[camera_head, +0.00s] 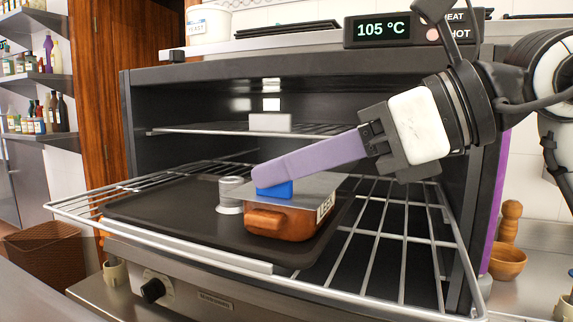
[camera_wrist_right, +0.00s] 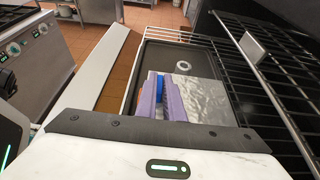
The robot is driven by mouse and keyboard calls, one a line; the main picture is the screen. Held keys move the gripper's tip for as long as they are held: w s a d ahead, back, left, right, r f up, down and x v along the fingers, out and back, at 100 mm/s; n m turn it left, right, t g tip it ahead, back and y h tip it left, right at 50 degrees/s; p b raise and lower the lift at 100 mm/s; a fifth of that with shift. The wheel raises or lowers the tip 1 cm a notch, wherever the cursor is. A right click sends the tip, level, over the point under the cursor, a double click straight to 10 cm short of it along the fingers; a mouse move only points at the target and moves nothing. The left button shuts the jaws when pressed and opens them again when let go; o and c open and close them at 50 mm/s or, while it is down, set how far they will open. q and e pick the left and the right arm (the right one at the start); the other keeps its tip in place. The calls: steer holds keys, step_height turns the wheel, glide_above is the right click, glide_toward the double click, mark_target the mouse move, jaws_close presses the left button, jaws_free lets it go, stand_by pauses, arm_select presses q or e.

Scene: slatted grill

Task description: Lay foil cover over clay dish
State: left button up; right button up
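The orange-brown clay dish (camera_head: 280,222) stands on the dark tray on the pulled-out rack, with a white label on its right side. The silvery foil cover (camera_head: 318,184) lies flat across the top of the dish, hiding its inside; it also shows in the right wrist view (camera_wrist_right: 205,97). A blue grip block (camera_head: 275,189) sits on the cover. My right gripper (camera_head: 262,178) has purple fingers, closed around the blue block, which shows between them in the right wrist view (camera_wrist_right: 160,88). I cannot tell whether the cover rests fully on the rim. My left gripper is not in view.
The dark tray (camera_head: 150,208) lies on the wire rack (camera_head: 385,245). A grey metal cylinder (camera_head: 230,196) stands on the tray, left of the dish. A grey block (camera_head: 270,122) is on the upper rack. The oven's side wall (camera_head: 480,200) is at the right. The tray's left part is clear.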

steer(key=o, duration=0.4)
steer(key=shift+r, duration=0.1)
step_height(320, 180, up, 7)
steer(key=p, duration=0.5)
steer(key=shift+p, duration=0.3)
